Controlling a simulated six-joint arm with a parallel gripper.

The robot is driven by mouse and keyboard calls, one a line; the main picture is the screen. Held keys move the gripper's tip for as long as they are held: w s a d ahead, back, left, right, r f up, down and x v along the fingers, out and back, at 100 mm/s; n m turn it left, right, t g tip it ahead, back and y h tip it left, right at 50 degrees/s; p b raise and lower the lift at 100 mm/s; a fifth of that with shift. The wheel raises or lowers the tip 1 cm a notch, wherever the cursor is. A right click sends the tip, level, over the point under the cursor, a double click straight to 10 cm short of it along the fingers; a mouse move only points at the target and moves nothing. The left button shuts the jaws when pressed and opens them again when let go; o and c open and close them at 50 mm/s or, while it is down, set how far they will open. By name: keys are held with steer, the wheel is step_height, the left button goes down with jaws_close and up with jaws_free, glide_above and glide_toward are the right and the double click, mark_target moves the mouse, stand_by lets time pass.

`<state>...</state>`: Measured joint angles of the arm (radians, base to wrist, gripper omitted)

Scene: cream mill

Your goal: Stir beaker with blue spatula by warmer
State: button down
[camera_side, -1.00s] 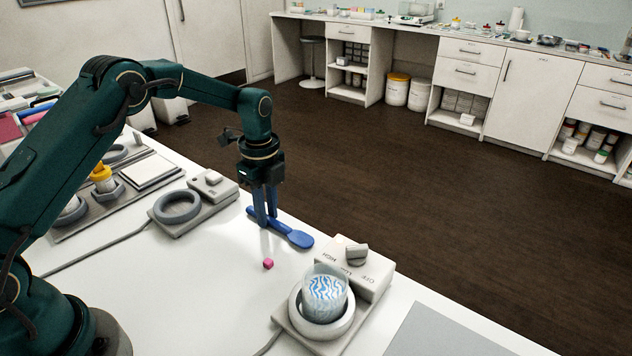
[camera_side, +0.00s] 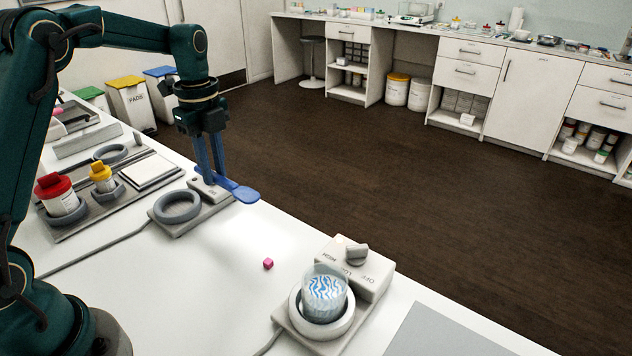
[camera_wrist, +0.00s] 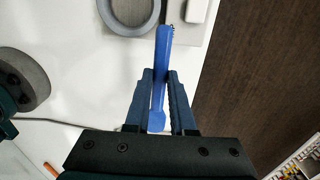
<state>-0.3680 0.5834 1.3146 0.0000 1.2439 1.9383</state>
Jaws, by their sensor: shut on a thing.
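The blue spatula (camera_side: 240,192) is held in my gripper (camera_side: 219,178), whose fingers are shut on its handle. The spatula is raised above the counter near its far edge, with its broad end toward the right in the side view. In the wrist view the blue spatula (camera_wrist: 163,60) runs between the fingers of my gripper (camera_wrist: 160,80). The clear beaker (camera_side: 325,292) with a blue and white wavy pattern stands upright in the ring of the warmer (camera_side: 352,268), which has a dial on top. The beaker is well to the right of my gripper and apart from it.
A second device with an empty grey ring (camera_side: 178,206) sits below and left of my gripper. A small pink cube (camera_side: 268,264) lies on the counter. Red-capped (camera_side: 58,195) and yellow-capped (camera_side: 102,177) jars stand at left. The counter between ring and warmer is otherwise clear.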

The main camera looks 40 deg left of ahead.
steer(key=s+d+r+n+g+h, duration=0.1)
steer(key=s+d+r+n+h, duration=0.3)
steer(key=d+n, duration=0.5)
steer(key=s+d+r+n+g+h, duration=0.1)
steer(key=s+d+r+n+h, duration=0.15)
steer(key=d+n+h, duration=0.55)
steer(key=s+d+r+n+g+h, duration=0.1)
steer(key=s+d+r+n+h, duration=0.3)
steer(key=d+n, duration=0.6)
step_height(320, 180, down, 8)
steer(key=w, duration=0.1)
steer(key=shift+a+n, duration=0.3)
stand_by(0.5)
steer(key=shift+s, duration=0.1)
stand_by(0.4)
